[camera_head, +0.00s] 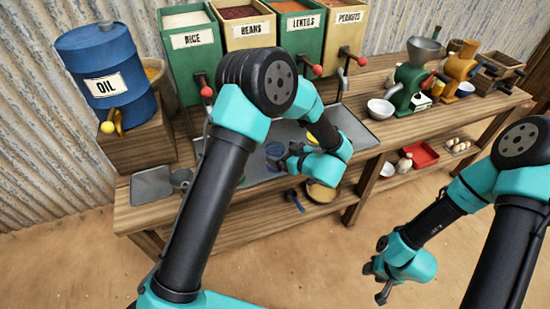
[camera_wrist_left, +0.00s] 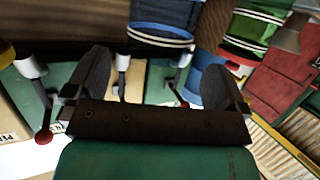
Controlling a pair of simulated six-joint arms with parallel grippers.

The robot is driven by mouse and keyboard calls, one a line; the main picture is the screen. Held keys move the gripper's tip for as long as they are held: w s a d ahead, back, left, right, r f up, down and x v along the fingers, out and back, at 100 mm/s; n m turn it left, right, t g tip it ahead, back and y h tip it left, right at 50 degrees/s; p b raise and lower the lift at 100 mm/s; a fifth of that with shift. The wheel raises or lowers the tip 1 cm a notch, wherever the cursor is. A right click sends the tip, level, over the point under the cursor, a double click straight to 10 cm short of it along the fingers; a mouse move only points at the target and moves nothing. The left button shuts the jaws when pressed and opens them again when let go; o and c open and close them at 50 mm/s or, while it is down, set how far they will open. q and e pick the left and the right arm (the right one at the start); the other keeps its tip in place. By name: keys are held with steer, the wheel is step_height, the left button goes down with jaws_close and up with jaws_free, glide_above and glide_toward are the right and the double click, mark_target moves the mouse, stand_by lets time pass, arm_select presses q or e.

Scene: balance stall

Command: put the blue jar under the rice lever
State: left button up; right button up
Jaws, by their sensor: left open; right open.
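The rice dispenser (camera_head: 190,40) is the green bin at the left of the row. Its rice lever (camera_head: 207,92) ends in a red knob. A blue jar (camera_head: 274,151) stands on the grey counter tray, partly hidden by my left gripper. My left gripper (camera_head: 288,162) is open, close beside the jar on its right; I cannot tell whether they touch. In the left wrist view a blue-rimmed glass jar (camera_wrist_left: 160,35) shows beyond and between the open fingers. My right gripper (camera_head: 378,280) is open and empty, low in front of the bench.
Beans (camera_head: 245,25), lentils (camera_head: 298,28) and peanuts (camera_head: 345,30) dispensers stand right of rice. A blue oil drum (camera_head: 105,65) is at the left. A white bowl (camera_head: 380,109) and green grinder (camera_head: 410,82) stand right. A red tray (camera_head: 418,156) lies on the lower shelf.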

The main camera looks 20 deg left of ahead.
mark_target(271, 145)
arm_select(q)
steer(key=shift+x, duration=2.35)
steer(key=shift+w, duration=0.1)
steer(key=shift+c, duration=0.3)
steer(key=c, duration=1.1)
steer(key=shift+r, duration=0.5)
steer(key=r, duration=0.1)
steer(key=s+r, duration=0.1)
steer(key=shift+d+r, duration=0.2)
steer(key=shift+r, duration=0.15)
steer(key=s+d+r, duration=0.1)
steer(key=s+d, duration=0.3)
steer(key=s, duration=1)
steer(key=shift+s+r, duration=0.15)
steer(key=shift+s, duration=0.1)
